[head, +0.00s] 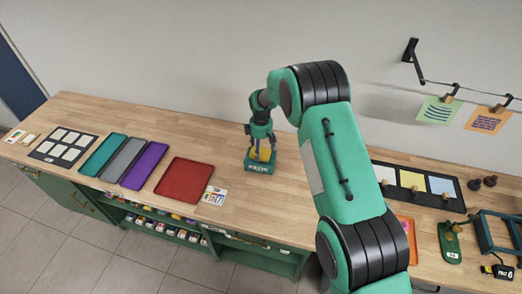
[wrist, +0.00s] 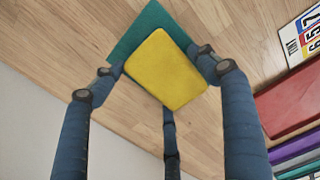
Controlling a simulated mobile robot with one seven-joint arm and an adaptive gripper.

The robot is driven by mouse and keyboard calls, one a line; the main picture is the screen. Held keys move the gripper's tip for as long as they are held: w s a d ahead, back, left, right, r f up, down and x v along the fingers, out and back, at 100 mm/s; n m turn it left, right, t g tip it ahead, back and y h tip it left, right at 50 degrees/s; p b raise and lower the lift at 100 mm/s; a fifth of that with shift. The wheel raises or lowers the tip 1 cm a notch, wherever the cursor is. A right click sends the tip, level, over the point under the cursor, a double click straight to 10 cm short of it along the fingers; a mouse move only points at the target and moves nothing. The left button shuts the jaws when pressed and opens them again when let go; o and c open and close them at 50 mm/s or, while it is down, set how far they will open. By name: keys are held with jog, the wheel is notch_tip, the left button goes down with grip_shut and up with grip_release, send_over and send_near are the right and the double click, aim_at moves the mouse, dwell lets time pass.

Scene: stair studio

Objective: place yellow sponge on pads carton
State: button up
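The yellow sponge (wrist: 165,68) is a flat block with rounded corners, held between the fingers of my gripper (wrist: 163,72). The fingertips meet its side edges. In the head view the sponge (head: 264,152) shows as a small yellow patch between the fingers of my gripper (head: 263,146). Directly below it is the green pads carton (head: 260,168), with white lettering on its front. In the wrist view the carton (wrist: 128,42) shows as a teal surface behind the sponge, which covers much of it. I cannot tell whether sponge and carton touch.
A red tray (head: 183,182), purple tray (head: 145,167), grey tray (head: 123,160) and teal tray (head: 103,156) lie to the left on the wooden counter (head: 228,150). A small card (head: 214,196) lies beside the red tray. A black board (head: 424,190) with coloured squares lies right, beyond my arm.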

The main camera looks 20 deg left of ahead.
aim_at(261, 149)
jog(key=shift+o, duration=0.4)
jog(key=shift+r, duration=0.15)
notch_tip(261, 149, up, 12)
dwell(0.6)
dwell(0.5)
jog(key=shift+r, duration=0.1)
